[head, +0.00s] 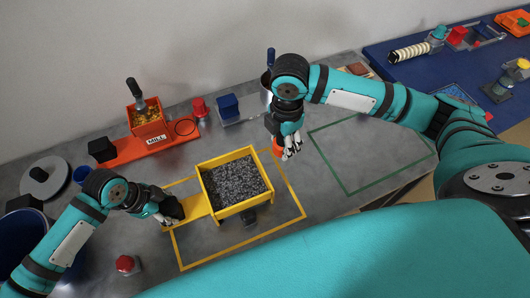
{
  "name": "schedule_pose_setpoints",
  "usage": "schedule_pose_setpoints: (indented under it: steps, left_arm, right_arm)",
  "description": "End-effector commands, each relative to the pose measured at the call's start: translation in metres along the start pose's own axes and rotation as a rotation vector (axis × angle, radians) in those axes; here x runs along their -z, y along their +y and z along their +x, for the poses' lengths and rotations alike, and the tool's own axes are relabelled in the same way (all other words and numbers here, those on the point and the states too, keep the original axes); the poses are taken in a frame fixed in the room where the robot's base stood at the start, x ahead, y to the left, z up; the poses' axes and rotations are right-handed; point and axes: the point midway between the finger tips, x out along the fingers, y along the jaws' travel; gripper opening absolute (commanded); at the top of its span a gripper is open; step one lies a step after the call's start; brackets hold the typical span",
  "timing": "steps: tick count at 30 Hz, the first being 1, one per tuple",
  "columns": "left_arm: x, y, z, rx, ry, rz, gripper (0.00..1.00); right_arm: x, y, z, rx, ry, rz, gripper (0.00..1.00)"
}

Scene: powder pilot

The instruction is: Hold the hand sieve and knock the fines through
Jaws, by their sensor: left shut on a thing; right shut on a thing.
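The hand sieve (233,210) is a yellow square frame with a flat yellow handle on its left. Dark grey granules (232,184) cover its inside. My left gripper (172,209) is shut on the handle's left end. The sieve is over a yellow outlined area of the bench; a dark thing (249,216) shows below its front edge. My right gripper (288,148) is shut on a small orange thing (277,149), mostly hidden by the fingers. It is beyond the sieve's far right corner and looks apart from it.
A red mill (128,148) with an orange hopper stands at the back left. A blue block (228,107) and red-topped item (199,106) are behind the sieve. A red knob (125,263) is front left. A green outlined area (347,189) at right is clear.

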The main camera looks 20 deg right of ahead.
Motion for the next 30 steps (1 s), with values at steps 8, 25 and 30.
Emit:
schedule_pose_setpoints:
  steps: [8,25,30]
  left_arm:
    - [0.0,0.0,0.0,0.001,0.001,0.0,0.0]
    - [0.0,0.0,0.0,0.0,0.001,0.0,0.0]
    - [0.0,0.0,0.0,0.0,0.001,0.0,0.0]
  right_arm:
    - [0.0,-0.002,0.019,0.005,0.0,0.0,0.0]
    - [0.0,-0.001,0.074,0.002,0.0,0.001,0.0]
    - [0.0,-0.001,0.078,0.002,0.0,0.0,0.0]
